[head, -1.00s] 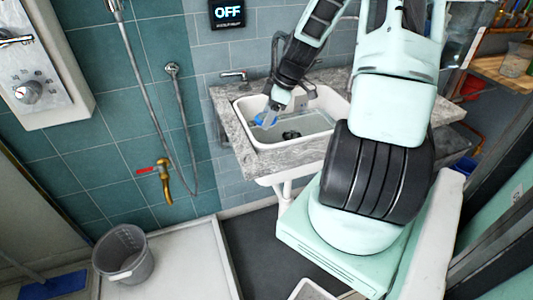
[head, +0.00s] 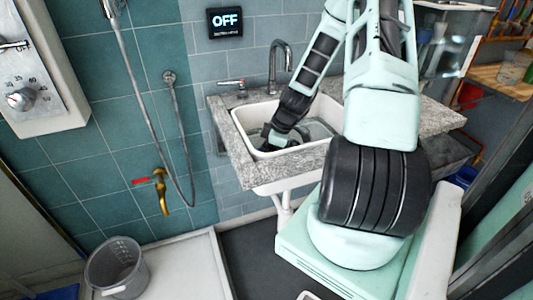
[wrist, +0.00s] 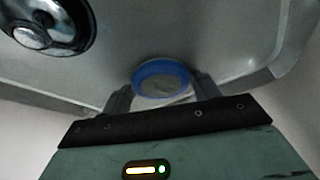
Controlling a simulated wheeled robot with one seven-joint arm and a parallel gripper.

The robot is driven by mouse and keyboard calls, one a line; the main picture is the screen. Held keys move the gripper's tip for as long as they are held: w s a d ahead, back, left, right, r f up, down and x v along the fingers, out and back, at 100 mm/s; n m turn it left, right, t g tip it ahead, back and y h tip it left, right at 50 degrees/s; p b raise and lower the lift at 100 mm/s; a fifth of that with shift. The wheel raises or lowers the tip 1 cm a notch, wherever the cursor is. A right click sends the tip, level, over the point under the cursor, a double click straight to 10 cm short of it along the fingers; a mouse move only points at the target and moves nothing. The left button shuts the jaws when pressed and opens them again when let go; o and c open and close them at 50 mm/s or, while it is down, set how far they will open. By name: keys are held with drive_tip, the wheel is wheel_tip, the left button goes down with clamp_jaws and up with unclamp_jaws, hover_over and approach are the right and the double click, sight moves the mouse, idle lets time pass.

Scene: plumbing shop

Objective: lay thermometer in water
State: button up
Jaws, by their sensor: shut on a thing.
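In the wrist view, my gripper (wrist: 161,100) is shut on a round thermometer (wrist: 160,68) with a blue rim and a pale grey face. In the head view, my gripper (head: 266,141) reaches down inside the white sink basin (head: 240,122); the thermometer is hidden there. The basin is set in a grey stone counter and seems to hold water (head: 318,130). The wrist view shows the grey basin floor close to the thermometer. I cannot tell whether the thermometer touches the floor or is under water.
A round metal drain (wrist: 50,22) is at upper left in the wrist view. In the head view, a tall faucet (head: 279,60) stands behind the basin. A shower hose (head: 152,95) hangs on the left wall. A grey bucket (head: 117,268) stands on the floor at lower left.

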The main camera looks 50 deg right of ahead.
drive_tip(key=shift+f, duration=0.2)
drive_tip(key=o, duration=1)
drive_tip(key=shift+r, duration=0.1)
drive_tip(key=shift+o, duration=0.2)
drive_tip(key=p+v, duration=0.1)
drive_tip(key=v, duration=1.1)
drive_tip(key=shift+r, duration=0.15)
